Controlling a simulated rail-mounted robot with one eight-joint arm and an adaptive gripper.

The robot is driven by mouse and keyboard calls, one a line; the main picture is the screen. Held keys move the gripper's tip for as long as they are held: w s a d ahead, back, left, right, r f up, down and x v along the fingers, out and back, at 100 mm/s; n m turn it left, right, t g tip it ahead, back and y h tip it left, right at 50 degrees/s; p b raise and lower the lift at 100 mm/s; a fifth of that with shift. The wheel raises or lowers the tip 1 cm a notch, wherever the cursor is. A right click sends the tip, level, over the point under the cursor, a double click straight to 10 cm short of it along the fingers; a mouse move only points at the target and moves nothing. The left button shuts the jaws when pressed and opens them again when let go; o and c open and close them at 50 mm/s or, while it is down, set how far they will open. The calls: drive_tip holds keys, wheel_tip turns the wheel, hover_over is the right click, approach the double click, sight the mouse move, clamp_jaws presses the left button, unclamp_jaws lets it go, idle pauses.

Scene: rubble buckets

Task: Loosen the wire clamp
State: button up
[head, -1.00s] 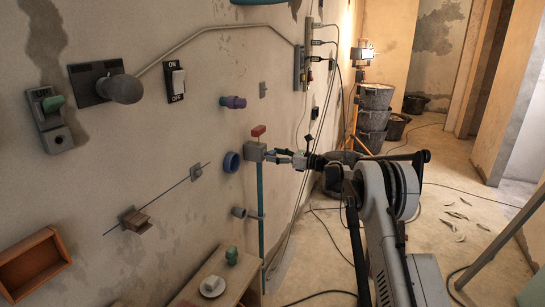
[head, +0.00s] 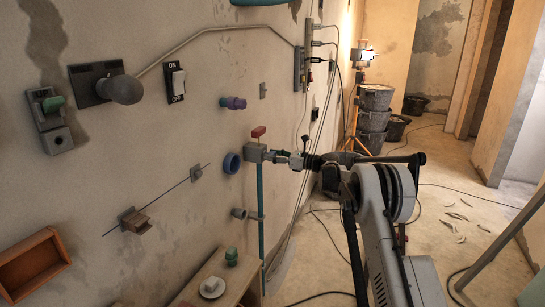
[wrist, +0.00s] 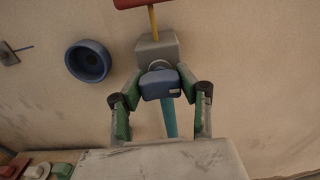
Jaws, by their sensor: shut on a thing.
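A thin dark wire (head: 165,197) slants across the wall in the head view. My gripper (head: 270,155) is well to the right of both, at a grey box (head: 252,153) with a red lever (head: 258,131). In the wrist view my green-padded fingers (wrist: 160,84) are shut on the sides of a blue knob (wrist: 160,86) in front of that box (wrist: 157,49).
A blue ring (head: 232,163) is on the wall just left of the box, and a teal pipe (head: 260,205) runs down below it. A shelf (head: 215,275) juts out below. Cables hang right of the box. Floor on the right is mostly open.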

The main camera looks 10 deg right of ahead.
drive_tip(key=shift+n, duration=0.3)
drive_tip(key=n+b, duration=0.1)
drive_tip(key=n, duration=0.3)
drive_tip(key=shift+f, duration=0.1)
drive_tip(key=n+b, duration=0.1)
drive_tip(key=n, duration=0.4)
drive_tip(key=shift+s+n, duration=0.1)
drive_tip(key=shift+n, duration=0.3)
drive_tip(key=n, duration=0.4)
drive_tip(key=shift+n+b, duration=0.3)
drive_tip(key=shift+b, duration=0.05)
drive_tip(key=n, duration=0.4)
drive_tip(key=shift+f+n, duration=0.1)
drive_tip(key=shift+n, duration=0.3)
drive_tip(key=o, duration=1.2)
drive_tip(key=shift+o, duration=0.2)
